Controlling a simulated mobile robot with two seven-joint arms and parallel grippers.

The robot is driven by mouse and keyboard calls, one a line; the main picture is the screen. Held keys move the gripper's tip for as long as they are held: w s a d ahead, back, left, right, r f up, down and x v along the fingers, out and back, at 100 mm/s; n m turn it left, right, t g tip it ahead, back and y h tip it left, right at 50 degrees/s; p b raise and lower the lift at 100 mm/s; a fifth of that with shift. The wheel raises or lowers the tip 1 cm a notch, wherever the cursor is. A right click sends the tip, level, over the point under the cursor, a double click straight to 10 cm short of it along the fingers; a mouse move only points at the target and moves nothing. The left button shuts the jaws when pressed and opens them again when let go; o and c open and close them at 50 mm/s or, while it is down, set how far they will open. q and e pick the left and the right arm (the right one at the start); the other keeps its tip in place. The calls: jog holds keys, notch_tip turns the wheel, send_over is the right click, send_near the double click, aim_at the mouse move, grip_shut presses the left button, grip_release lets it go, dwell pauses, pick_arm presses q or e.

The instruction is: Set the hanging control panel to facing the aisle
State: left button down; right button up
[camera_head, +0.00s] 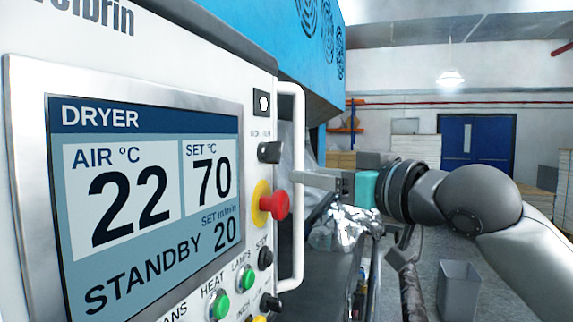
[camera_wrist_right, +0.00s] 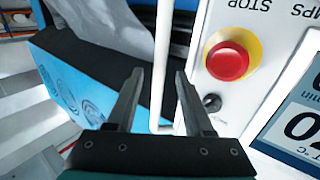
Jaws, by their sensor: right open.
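The hanging control panel (camera_head: 150,50) fills the left of the head view, its screen (camera_head: 150,190) reading DRYER and STANDBY and turned obliquely toward me. A white bar handle (camera_head: 290,240) runs upright along its right edge. My right gripper (camera_head: 300,180) reaches in from the right at the handle, level with the red button. In the right wrist view, my open right gripper (camera_wrist_right: 159,76) has the handle (camera_wrist_right: 162,50) between its two fingers. One finger lies on the panel side of the bar; I cannot tell whether either touches it. My left gripper is out of view.
The red emergency button (camera_head: 274,205) on its yellow base and several knobs sit close to the handle. A blue machine housing (camera_head: 300,50) stands behind the panel. Shiny film (camera_head: 345,228) lies below my gripper. A grey bin (camera_head: 459,290) stands on the floor at right.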

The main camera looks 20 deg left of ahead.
jog(key=p+x, duration=0.2)
jog(key=x, duration=0.5)
jog(key=shift+w+a, duration=0.25)
grip_shut()
dwell(1.2)
